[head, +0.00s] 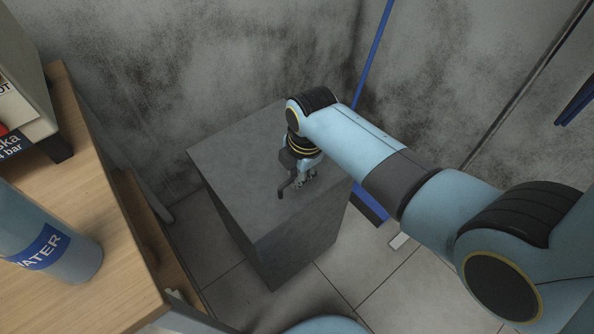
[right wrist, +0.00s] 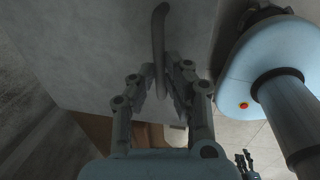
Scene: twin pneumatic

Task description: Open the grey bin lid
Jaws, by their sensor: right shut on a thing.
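The grey bin (head: 275,240) is a tall box on the floor in the middle of the head view. Its flat grey lid (head: 235,150) lies level on top with no gap that I can see. A dark curved handle (head: 285,189) stands at the lid's front part; it also shows in the right wrist view (right wrist: 159,30). My right gripper (head: 303,182) is over the lid, and its fingers (right wrist: 160,78) are shut on the handle. The fingers partly hide the handle. My left gripper does not show in the head view.
A wooden table (head: 115,220) stands at the left, with a blue WATER bottle (head: 60,245) and a box (head: 20,95) on it. Stained grey walls (head: 210,60) stand close behind the bin. Tiled floor (head: 335,285) is free in front.

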